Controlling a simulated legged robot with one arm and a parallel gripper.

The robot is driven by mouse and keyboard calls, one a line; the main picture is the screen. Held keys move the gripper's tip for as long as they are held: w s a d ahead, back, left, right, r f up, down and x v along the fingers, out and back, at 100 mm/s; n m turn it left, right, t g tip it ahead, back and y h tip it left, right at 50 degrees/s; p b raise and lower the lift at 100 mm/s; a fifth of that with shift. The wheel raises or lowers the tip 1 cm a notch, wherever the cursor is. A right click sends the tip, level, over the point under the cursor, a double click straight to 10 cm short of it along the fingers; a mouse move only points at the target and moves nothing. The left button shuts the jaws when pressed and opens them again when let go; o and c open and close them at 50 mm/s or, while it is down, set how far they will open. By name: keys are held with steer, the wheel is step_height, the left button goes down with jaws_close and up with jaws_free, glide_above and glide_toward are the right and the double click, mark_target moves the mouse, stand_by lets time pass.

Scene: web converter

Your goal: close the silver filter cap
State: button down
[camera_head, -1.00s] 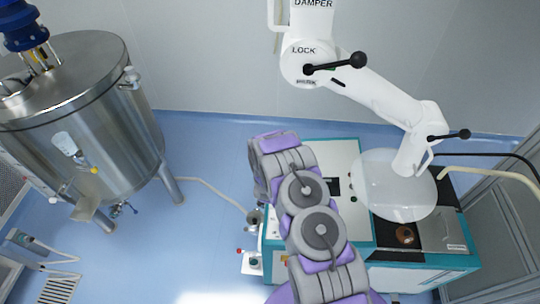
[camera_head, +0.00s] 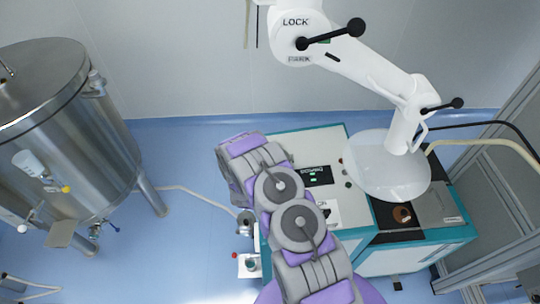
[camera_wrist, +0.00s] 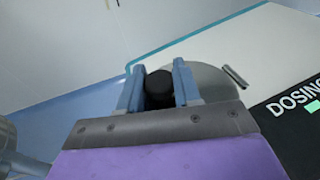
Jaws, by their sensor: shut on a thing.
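My gripper (camera_wrist: 158,72) shows in the wrist view with its two blue fingers on either side of a black knob (camera_wrist: 159,84). It is shut on this knob. A round silver disc (camera_wrist: 212,78), which looks like the silver filter cap, lies just behind and to the right of the fingers. The left part of the disc is hidden by the fingers. In the head view my arm covers the left part of the dosing machine (camera_head: 322,150), and the fingers, knob and disc cannot be made out there.
A white extraction arm (camera_head: 370,68) with a clear hood (camera_head: 388,165) hangs over the machine's right side. A steel tank (camera_head: 60,130) stands at the left. A small silver fitting (camera_head: 245,222) sits beside the machine's left side.

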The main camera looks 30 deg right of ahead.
steer(key=c, duration=0.8)
jaws_free()
steer(key=shift+w, duration=0.1)
steer(key=shift+a, duration=0.15)
steer(key=v, duration=1.7)
steer(key=shift+b, duration=0.35)
steer(key=shift+a+f, duration=0.1)
